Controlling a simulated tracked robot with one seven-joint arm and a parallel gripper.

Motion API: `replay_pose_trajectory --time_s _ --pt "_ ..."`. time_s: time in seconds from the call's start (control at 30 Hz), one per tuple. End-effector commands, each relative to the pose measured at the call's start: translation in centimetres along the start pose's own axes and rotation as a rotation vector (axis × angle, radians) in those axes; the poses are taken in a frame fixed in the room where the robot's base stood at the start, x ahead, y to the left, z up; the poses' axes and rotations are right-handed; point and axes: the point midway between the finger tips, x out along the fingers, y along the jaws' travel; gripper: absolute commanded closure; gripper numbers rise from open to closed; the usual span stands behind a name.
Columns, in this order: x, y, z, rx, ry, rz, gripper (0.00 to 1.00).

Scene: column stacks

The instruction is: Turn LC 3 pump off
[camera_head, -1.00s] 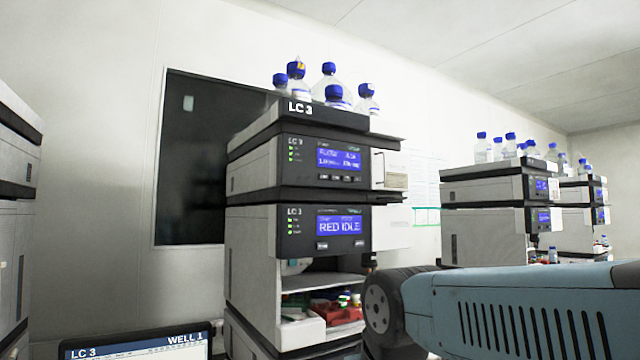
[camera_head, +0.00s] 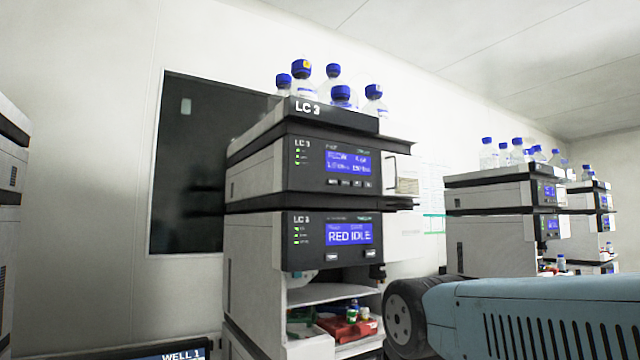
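The LC 3 stack (camera_head: 257,250) stands in the middle of the view, with several blue-capped bottles (camera_head: 341,97) in its top tray, which bears the label LC 3. The upper module (camera_head: 312,184), under that tray, has a blue screen with small blurred text, a row of small buttons below it and green lights at its left. The lower module (camera_head: 300,256) has a screen reading "RED IDLE" with two buttons under it. My blue arm reaches in from the lower right, in front of the stack's right side. My gripper is not in view.
An open shelf (camera_head: 320,293) below the lower module holds a red tray (camera_head: 340,328) with small vials. Another stack (camera_head: 485,241) with bottles stands at the right, and a grey unit (camera_head: 12,165) at the left edge. A screen reading WELL 1 (camera_head: 178,356) shows at the bottom.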

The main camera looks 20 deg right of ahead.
Motion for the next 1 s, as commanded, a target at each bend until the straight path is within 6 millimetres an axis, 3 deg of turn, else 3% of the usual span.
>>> replay_pose_trajectory --time_s 0.23,0.67,1.0 --pt "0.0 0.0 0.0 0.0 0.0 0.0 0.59" --pt "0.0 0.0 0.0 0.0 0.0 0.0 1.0" --pt "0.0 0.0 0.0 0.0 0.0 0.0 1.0"
